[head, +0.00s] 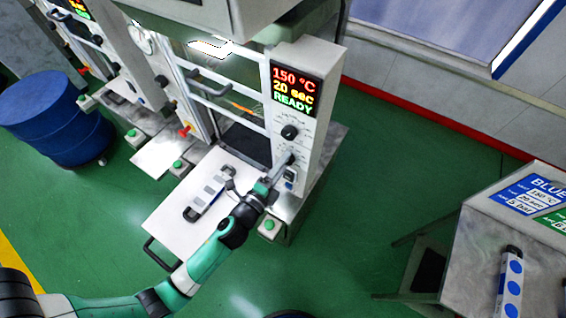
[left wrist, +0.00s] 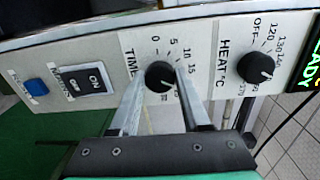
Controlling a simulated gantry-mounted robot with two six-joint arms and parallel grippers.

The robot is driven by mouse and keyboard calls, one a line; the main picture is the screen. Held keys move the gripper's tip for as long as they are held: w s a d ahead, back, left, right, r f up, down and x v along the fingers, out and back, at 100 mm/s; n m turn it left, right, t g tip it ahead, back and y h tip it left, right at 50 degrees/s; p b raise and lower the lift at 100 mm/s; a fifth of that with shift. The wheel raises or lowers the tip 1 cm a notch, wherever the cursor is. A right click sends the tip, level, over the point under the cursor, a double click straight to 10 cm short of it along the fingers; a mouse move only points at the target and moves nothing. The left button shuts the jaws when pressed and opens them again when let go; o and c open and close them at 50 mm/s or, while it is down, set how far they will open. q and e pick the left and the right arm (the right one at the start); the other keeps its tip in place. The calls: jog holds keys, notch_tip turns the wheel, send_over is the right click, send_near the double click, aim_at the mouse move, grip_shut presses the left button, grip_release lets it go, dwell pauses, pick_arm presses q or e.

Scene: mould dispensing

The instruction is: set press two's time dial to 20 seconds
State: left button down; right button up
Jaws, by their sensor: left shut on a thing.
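The press (head: 308,130) in the middle of the head view has a display (head: 294,92) reading 150 °C, 20 sec and READY. Its black time dial (left wrist: 159,76) shows in the left wrist view, on a white panel under the word TIME, with a scale around it. My left gripper (head: 284,160) reaches the panel from below and is shut on the time dial, one finger on each side. In the head view the gripper hides the dial. The dial's pointer is hard to read. My right gripper is not in view.
The heat dial (left wrist: 255,66) is close beside the time dial. A power switch (left wrist: 87,80) and blue button (left wrist: 36,86) are on the other side. A second press and blue drum (head: 60,120) stand left. A side table (head: 470,250) holds recipe cards at right.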

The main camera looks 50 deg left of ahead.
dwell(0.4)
pick_arm(q)
jog(key=shift+c, duration=1.8)
grip_release()
jog(key=b+v, duration=0.3)
jog(key=v, duration=0.8)
jog(key=shift+s, duration=0.3)
jog(key=shift+d, duration=0.1)
